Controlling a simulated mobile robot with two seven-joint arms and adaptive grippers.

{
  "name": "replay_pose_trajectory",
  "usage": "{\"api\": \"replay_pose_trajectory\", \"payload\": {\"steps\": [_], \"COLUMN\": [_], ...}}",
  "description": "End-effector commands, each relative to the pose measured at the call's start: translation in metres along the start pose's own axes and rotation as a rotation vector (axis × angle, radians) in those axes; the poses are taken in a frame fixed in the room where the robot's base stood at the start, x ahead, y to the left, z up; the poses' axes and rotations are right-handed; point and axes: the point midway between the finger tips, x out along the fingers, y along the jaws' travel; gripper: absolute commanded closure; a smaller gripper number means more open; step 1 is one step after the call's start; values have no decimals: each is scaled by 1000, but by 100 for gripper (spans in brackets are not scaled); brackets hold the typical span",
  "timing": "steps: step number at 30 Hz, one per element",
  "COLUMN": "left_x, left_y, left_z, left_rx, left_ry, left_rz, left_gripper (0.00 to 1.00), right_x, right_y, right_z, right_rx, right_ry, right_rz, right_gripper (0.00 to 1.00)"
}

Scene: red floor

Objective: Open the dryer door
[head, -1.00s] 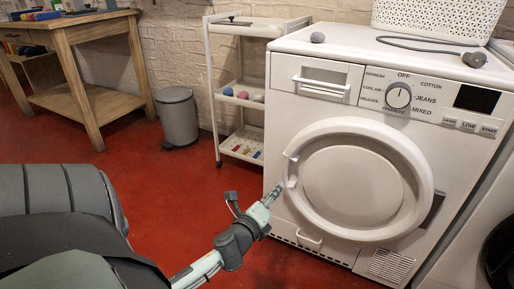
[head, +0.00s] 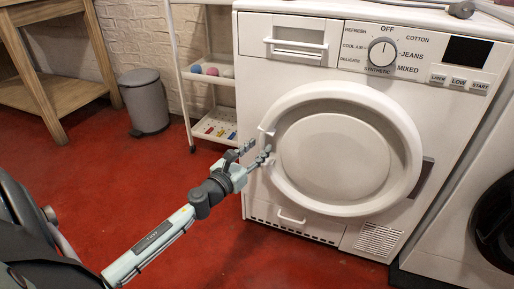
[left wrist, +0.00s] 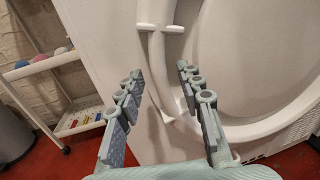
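The white dryer (head: 248,75) stands in front of me with its round door (head: 395,135) shut. The door handle (left wrist: 160,88) is a white curved bar on the left side of the door. In the head view my left gripper (head: 259,151) is at the left edge of the door by the handle. In the left wrist view the left gripper (left wrist: 160,71) is open, its two fingers apart with the handle bar showing between them. I cannot tell whether the fingers touch it. My right gripper is not in view.
A white shelf cart (head: 178,75) stands left of the dryer, with a grey bin (head: 146,102) and a wooden table (head: 40,85) farther left. Another white machine (head: 455,230) stands close on the right. The red floor (head: 290,265) in front is clear.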

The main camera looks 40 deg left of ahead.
Motion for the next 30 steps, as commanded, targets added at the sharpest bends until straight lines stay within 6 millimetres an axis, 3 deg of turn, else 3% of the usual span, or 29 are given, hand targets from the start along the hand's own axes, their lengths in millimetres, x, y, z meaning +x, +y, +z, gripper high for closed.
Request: {"api": "replay_pose_trajectory", "payload": {"steps": [10, 19, 30], "left_x": [6, 5, 5], "left_y": [0, 0, 0], "left_z": [0, 0, 0], "left_rx": [-1, -1, -2], "left_ry": [1, 1, 1], "left_rz": [0, 0, 0], "left_gripper": [63, 100, 100], "right_x": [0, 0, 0], "right_y": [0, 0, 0], "right_z": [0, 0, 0], "right_rx": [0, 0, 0], "right_ry": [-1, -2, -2], "right_rz": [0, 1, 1], "right_gripper": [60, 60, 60]}}
